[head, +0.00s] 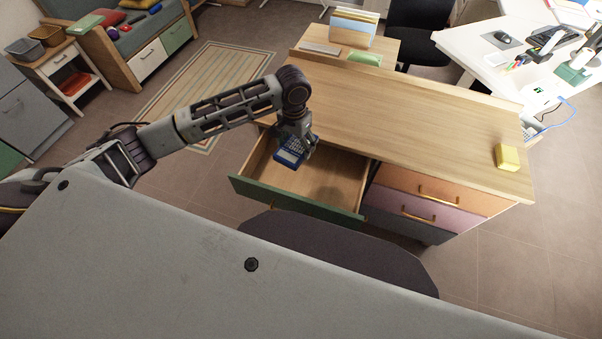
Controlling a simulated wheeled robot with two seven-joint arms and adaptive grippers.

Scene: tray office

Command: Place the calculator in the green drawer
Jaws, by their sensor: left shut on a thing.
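The green drawer (300,203) is pulled out from the left side of the wooden desk, and its bare wooden inside shows. My left gripper (298,143) is shut on the blue calculator (290,152). It holds the calculator tilted over the left part of the open drawer. I cannot tell exactly how high the calculator is above the drawer floor. My right gripper is not in view.
The desk top (420,110) is mostly clear, with a yellow block (507,157) at its right end. Orange (437,192) and pink (425,212) drawers beside the green one are shut. A file holder (353,27) stands behind the desk.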

